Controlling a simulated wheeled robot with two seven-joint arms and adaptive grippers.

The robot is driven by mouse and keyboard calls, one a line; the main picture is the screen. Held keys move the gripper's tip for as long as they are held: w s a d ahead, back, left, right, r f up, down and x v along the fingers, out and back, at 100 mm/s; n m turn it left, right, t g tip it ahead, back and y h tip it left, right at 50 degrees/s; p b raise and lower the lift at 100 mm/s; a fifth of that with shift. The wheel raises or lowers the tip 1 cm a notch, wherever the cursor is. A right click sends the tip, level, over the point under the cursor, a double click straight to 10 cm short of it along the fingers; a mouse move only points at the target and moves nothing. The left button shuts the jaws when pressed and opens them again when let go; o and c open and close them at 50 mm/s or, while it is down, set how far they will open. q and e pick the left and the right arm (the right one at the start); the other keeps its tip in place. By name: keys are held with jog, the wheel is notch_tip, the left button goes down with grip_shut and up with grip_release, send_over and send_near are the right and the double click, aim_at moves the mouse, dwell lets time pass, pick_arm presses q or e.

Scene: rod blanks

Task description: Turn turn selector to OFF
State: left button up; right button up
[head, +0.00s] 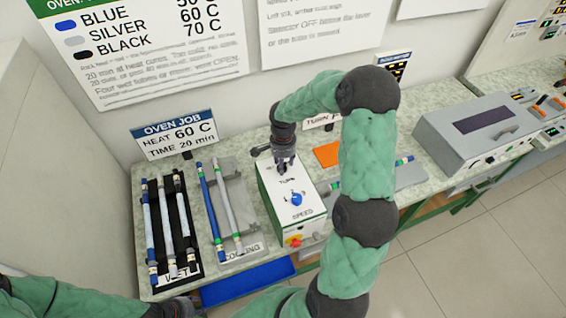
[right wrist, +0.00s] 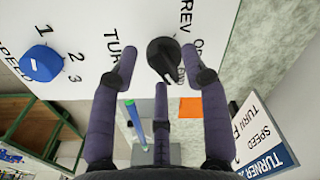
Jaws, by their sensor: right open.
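The turn selector is a black round knob (right wrist: 160,52) with a white mark, on the white panel near the printed TURN, REV and OFF labels. In the right wrist view its white mark lies towards the lower right, near partly hidden lettering. My right gripper (head: 284,164) is over the far end of the white-topped machine box (head: 312,207), and hides the selector in the head view. In the right wrist view its purple fingers (right wrist: 163,75) are open around the knob; contact cannot be told. My left arm shows at the bottom left; its fingers are not visible.
A blue speed knob (head: 297,199) is nearer on the same panel. An orange pad (head: 326,154) and a grey machine (head: 476,130) lie right. Signs stand behind.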

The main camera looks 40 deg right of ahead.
grip_shut()
jog(key=shift+n, duration=1.3)
jog(key=n, duration=0.2)
jog(key=shift+w+d+n+b, duration=0.1)
jog(key=shift+n+b, duration=0.2)
jog(key=shift+n, duration=0.1)
jog(key=n, duration=0.6)
jog(key=shift+w+d, duration=0.1)
jog(key=shift+w, duration=0.05)
jog(key=shift+n, duration=0.4)
grip_release()
